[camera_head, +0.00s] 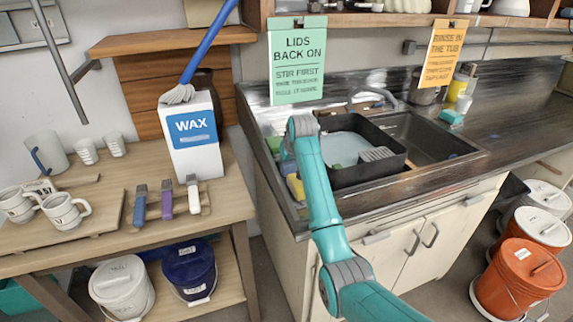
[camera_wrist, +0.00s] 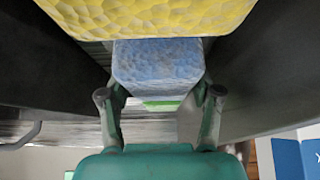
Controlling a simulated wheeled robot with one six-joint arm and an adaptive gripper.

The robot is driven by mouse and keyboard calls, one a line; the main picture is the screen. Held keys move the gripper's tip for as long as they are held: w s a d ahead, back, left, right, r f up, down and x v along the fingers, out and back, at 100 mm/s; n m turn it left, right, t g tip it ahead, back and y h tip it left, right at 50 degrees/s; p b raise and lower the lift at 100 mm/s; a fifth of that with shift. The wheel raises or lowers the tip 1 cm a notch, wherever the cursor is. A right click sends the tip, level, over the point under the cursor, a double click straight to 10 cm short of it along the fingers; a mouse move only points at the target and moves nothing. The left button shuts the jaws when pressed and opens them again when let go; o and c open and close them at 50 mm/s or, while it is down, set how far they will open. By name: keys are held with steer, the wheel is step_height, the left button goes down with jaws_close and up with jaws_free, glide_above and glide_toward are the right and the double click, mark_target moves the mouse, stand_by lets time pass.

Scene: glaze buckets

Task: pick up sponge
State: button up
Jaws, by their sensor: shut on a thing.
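A blue sponge (camera_wrist: 158,65) sits between the two fingers of my gripper (camera_wrist: 160,93) in the wrist view, and the gripper is shut on it. A yellow sponge (camera_wrist: 150,15) lies just beyond it, across the top of that view. A bit of green (camera_wrist: 162,105) shows behind the blue sponge. In the head view, the yellow sponge (camera_head: 296,187) and blue sponge (camera_head: 289,168) are at the sink's left edge, partly behind my arm. A green sponge (camera_head: 274,145) is behind them. My fingers are hidden there. I cannot tell whether the blue sponge is lifted.
A black tub (camera_head: 365,172) with a brush and other items stands in the sink (camera_head: 432,138), right of my arm. A teal sponge (camera_head: 451,117) lies on the right counter. A wax box (camera_head: 191,135) and mugs (camera_head: 65,212) stand on the left table. Buckets (camera_head: 515,275) stand lower right.

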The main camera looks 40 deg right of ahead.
step_height(320, 180, up, 10)
steer(key=shift+r, duration=0.1)
stand_by(0.4)
